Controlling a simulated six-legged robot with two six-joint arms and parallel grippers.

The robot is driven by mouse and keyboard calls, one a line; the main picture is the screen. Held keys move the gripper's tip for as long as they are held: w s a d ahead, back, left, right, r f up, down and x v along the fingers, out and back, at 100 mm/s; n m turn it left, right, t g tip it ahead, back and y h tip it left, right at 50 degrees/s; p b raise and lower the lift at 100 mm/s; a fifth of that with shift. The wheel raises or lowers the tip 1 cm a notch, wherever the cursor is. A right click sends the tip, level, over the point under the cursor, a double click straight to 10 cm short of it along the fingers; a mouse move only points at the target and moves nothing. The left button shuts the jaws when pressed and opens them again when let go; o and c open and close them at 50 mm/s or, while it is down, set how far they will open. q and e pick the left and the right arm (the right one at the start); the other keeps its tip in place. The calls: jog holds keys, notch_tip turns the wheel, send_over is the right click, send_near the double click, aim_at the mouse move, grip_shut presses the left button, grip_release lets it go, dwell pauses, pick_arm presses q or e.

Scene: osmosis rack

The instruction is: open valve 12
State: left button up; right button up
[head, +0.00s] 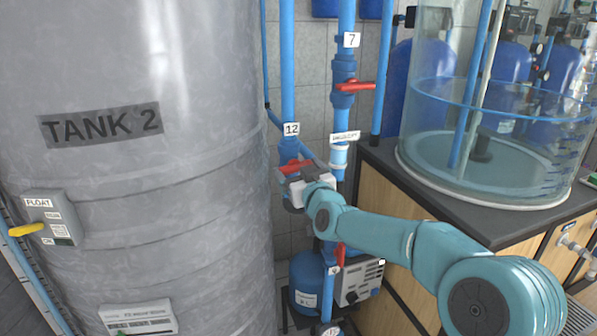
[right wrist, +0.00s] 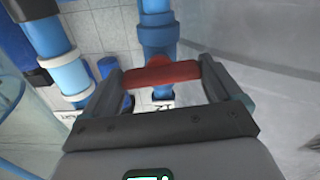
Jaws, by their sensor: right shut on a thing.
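Valve 12 is on a vertical blue pipe beside the grey tank, under a white label reading 12 (head: 291,129). Its red handle (head: 291,167) shows partly above my right gripper (head: 298,176); the gripper body hides the rest. In the right wrist view the red handle (right wrist: 160,74) lies crosswise over the blue pipe (right wrist: 158,30), between the two fingers of my right gripper (right wrist: 163,78). The gripper is shut on the handle. The label 12 (right wrist: 160,106) shows upside down behind it. My left gripper is not in view.
Tank 2 (head: 130,200) fills the left side, close to the valve. Pipe 7 (head: 345,60), with its own red handle (head: 356,86), runs just to the right. A counter (head: 480,222) with a clear tank (head: 490,110) stands at right. Below is another red handle (head: 340,256).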

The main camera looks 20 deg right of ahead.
jog(key=n, duration=0.4)
jog(key=n+p, duration=0.1)
jog(key=n, duration=0.4)
jog(key=shift+r, duration=0.1)
jog(key=n+p, duration=0.1)
jog(key=n, duration=0.3)
jog(key=shift+n, duration=1.8)
jog(key=shift+f+n+p, duration=0.2)
jog(key=shift+n+p, duration=0.1)
jog(key=o, duration=0.7)
jog(key=shift+o, duration=0.2)
jog(key=shift+s+a+r, duration=0.1)
jog(key=shift+s, duration=0.05)
